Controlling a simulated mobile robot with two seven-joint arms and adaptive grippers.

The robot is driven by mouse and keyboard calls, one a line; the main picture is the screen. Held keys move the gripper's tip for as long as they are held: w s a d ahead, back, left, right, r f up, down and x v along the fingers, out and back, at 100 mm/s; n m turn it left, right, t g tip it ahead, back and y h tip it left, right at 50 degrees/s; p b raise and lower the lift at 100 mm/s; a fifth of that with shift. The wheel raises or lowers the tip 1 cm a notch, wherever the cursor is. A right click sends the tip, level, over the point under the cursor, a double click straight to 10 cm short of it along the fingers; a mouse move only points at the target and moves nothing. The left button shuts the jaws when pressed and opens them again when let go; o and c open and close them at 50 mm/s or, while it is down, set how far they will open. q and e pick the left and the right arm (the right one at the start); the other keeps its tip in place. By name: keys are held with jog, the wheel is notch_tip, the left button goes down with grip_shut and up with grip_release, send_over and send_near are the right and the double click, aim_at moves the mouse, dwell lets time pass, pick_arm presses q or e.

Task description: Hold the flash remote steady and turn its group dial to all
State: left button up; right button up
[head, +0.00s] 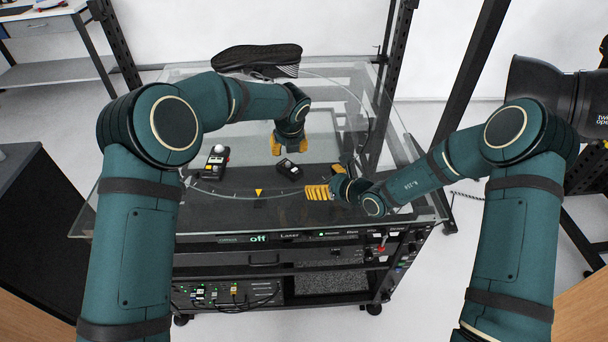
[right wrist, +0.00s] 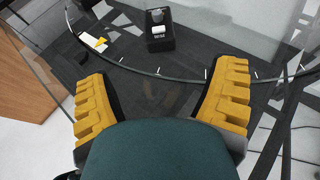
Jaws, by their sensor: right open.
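A black box with a grey knob and a white patch (right wrist: 160,40), apparently the remote, shows in the right wrist view beyond my fingers. My right gripper (head: 328,180) is open and empty, low over the glass at the remote's right. It also shows in the right wrist view (right wrist: 164,75), with a wide gap between its fingers. The dial's setting is too small to read.
A black shoe (head: 257,58) is at the back. A yellow triangle (head: 258,192) marks the front. Dark frame posts (head: 397,45) rise at the right.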

aim_at(298, 173)
jog(key=x, duration=0.9)
jog(key=shift+w+a+f, duration=0.1)
jog(key=shift+f, duration=0.05)
jog(key=c, duration=1.4)
jog(key=shift+o, duration=0.2)
